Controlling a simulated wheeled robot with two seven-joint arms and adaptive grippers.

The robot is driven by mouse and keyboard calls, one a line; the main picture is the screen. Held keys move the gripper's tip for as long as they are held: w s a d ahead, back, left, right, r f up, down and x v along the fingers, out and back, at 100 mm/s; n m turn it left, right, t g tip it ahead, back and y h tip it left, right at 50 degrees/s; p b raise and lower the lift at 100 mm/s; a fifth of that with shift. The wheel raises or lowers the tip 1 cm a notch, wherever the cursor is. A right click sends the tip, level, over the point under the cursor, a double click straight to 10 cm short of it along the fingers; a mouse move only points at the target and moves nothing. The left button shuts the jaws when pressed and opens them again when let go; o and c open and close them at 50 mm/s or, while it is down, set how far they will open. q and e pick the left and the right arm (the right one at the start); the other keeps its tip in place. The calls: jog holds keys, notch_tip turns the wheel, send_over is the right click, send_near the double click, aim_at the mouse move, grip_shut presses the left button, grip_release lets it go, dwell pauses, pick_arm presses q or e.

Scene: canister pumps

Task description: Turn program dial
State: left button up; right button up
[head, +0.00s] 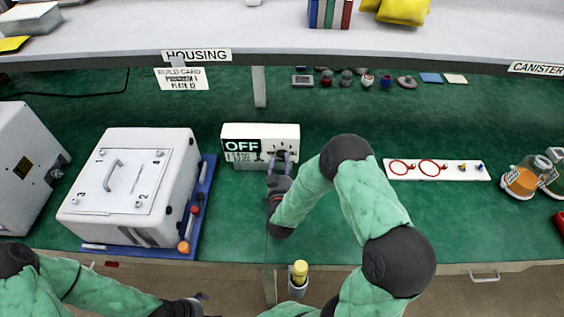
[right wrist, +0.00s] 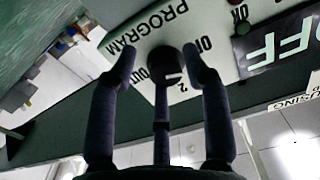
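The white control box (head: 232,133) stands on the green bench mat with a dark "OFF" display on its left. Its round black program dial (right wrist: 166,64) is under the word "PROGRAM" in the right wrist view, with a pale mark near a "2". My right gripper (head: 282,160) is at the box's front right in the head view. In the right wrist view my right gripper (right wrist: 160,60) has its fingers spread around the dial, a gap showing at the left finger; contact on the right is unclear. My left gripper (head: 198,302) is low at the bottom edge, its fingers mostly unclear.
A build card (head: 182,78) hangs from the shelf edge; its small print seems to read "Program 1". A white housing (head: 135,185) sits on a blue tray at left. A white board with red rings (head: 437,169) lies at right. The mat between is mostly clear.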

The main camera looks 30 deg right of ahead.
jog(key=shift+r, duration=0.15)
jog(key=shift+a, duration=0.1)
jog(key=v, duration=0.7)
jog(key=shift+s, duration=0.15)
jog(key=shift+a, duration=0.15)
